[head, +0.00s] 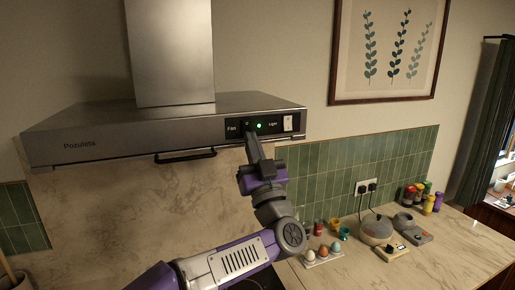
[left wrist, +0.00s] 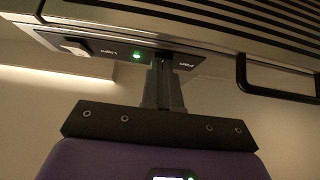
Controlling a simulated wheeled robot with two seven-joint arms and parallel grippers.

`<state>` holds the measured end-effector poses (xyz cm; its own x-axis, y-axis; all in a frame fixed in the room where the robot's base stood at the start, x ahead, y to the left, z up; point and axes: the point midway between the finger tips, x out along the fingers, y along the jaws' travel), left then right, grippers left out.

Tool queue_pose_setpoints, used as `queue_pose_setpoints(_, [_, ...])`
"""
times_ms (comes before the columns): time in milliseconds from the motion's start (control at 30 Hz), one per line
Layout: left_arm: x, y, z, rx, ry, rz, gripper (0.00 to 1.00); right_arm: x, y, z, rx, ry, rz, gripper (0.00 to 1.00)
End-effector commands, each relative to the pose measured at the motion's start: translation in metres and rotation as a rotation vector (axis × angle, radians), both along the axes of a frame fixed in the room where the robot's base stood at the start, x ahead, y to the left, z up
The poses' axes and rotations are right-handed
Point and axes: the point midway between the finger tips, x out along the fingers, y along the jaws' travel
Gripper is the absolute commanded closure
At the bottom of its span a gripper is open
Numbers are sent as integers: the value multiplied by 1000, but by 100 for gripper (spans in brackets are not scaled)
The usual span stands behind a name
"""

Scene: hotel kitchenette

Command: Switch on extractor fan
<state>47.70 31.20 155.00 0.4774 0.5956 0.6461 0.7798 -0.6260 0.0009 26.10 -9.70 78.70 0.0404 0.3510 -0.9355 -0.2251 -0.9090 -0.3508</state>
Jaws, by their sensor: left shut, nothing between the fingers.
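The extractor hood (head: 110,135) hangs on the wall, with a dark control panel (head: 240,134) on its front right. The panel has a "Fan" label, a lit green light (head: 259,125), a "Light" label and a white switch (head: 288,122). My left gripper (head: 251,137) is shut and empty, with its tips at the panel between the "Fan" label and the green light. In the left wrist view the fingers (left wrist: 161,70) reach up to the panel (left wrist: 104,47) beside the green light (left wrist: 136,55). They cover the fan switch's place, and I cannot tell whether they touch it.
A dark handle (head: 186,155) hangs under the hood's front edge, left of my gripper. The counter (head: 400,268) below holds an egg tray (head: 322,258), a pot (head: 376,230), small cups and several jars. A framed picture (head: 390,50) hangs at the right.

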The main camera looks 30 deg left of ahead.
Motion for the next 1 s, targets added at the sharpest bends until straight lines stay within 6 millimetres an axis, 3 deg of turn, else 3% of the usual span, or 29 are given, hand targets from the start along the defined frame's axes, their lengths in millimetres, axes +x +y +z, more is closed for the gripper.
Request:
queue_pose_setpoints(167, [-2,-4,0,1,-1,0,100,0,0,-2,0,-1,1,57])
queue_pose_setpoints(400, [-21,-35,-10,2,-3,-2,100,0,0,-25,0,-1,0,57])
queue_pose_setpoints(700, [-45,-66,-64,2,2,1,100,0,0,-40,0,-1,0,57])
queue_pose_setpoints(1000, [-57,-78,-83,1,0,4,100,0,0,-46,0,-1,0,57])
